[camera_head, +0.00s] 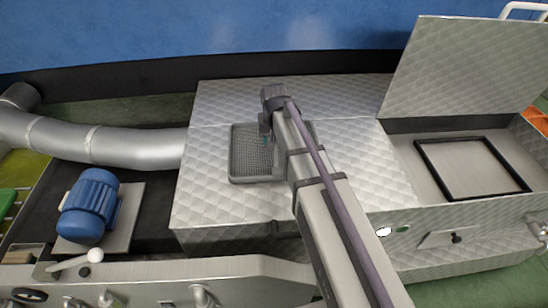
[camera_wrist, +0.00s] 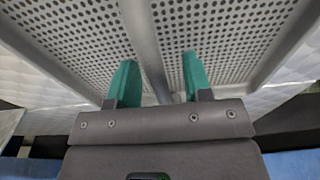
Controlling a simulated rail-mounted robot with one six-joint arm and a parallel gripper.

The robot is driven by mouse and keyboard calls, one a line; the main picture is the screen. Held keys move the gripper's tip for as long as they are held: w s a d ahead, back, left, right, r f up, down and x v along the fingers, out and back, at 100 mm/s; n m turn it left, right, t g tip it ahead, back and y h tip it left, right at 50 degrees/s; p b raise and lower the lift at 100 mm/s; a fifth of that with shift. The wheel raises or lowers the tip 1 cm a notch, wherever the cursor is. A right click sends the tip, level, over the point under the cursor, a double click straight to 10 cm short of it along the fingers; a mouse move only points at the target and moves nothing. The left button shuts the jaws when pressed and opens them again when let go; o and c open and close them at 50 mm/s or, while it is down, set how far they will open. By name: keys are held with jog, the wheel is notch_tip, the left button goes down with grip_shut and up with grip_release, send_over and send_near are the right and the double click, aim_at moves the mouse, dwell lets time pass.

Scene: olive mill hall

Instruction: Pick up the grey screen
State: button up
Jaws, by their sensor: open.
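The grey screen (camera_head: 246,160) is a perforated rectangular panel with a raised frame. It lies flat on the quilted metal machine top in the head view, its right part hidden behind my arm. In the wrist view its holed surface (camera_wrist: 222,38) fills the upper part, with a grey bar running across its middle. My gripper (camera_head: 266,141) is over the screen. In the wrist view its two green fingers (camera_wrist: 157,78) are apart, one on each side of the bar, with nothing clamped. I cannot tell whether the fingers touch the screen.
A raised metal lid (camera_head: 455,70) stands over an open bay with a black square frame (camera_head: 474,168) at the right. A blue motor (camera_head: 90,205) and a silver duct (camera_head: 120,146) are at the left. The machine top (camera_head: 205,200) around the screen is clear.

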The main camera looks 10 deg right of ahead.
jog(key=shift+r, duration=0.15)
jog(key=shift+c, duration=0.2)
grip_shut()
